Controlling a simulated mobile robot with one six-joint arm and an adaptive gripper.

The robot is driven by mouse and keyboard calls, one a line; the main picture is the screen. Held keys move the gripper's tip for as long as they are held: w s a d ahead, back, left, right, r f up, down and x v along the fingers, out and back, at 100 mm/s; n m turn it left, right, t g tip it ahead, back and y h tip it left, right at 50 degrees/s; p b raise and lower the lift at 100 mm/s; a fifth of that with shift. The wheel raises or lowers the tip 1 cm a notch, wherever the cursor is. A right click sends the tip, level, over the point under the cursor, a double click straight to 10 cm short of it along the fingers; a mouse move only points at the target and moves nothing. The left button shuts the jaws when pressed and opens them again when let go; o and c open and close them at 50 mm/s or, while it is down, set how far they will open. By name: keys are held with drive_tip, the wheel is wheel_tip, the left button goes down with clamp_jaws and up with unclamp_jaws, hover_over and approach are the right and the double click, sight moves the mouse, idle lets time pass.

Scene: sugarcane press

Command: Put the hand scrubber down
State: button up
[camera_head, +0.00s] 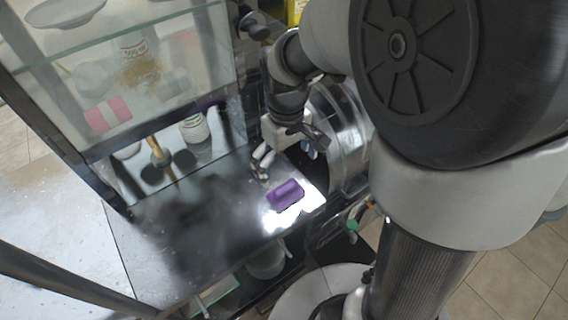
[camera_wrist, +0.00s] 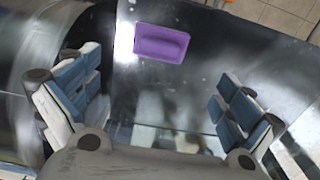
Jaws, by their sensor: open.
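The purple hand scrubber (camera_head: 285,194) lies on the shiny metal counter (camera_head: 190,245), near its right edge. In the wrist view the scrubber (camera_wrist: 161,44) lies flat beyond the fingertips, between the lines of the two fingers and apart from both. My gripper (camera_wrist: 155,95) is open and empty, its blue-and-white padded fingers spread wide. In the head view my gripper (camera_head: 262,165) is just above and behind the scrubber, partly hidden by my wrist.
A large metal drum (camera_head: 338,135) stands right beside my gripper. A glass cabinet (camera_head: 125,80) with dishes and jars rises at the back left. The counter left of the scrubber is clear. Tiled floor (camera_wrist: 265,14) shows past the counter edge.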

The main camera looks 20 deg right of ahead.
drive_tip(key=s+r+m+t, duration=0.3)
drive_tip(key=s+r+t, duration=0.1)
drive_tip(key=s+r, duration=0.8)
drive_tip(key=s, duration=0.3)
drive_tip(key=shift+m+t, duration=0.3)
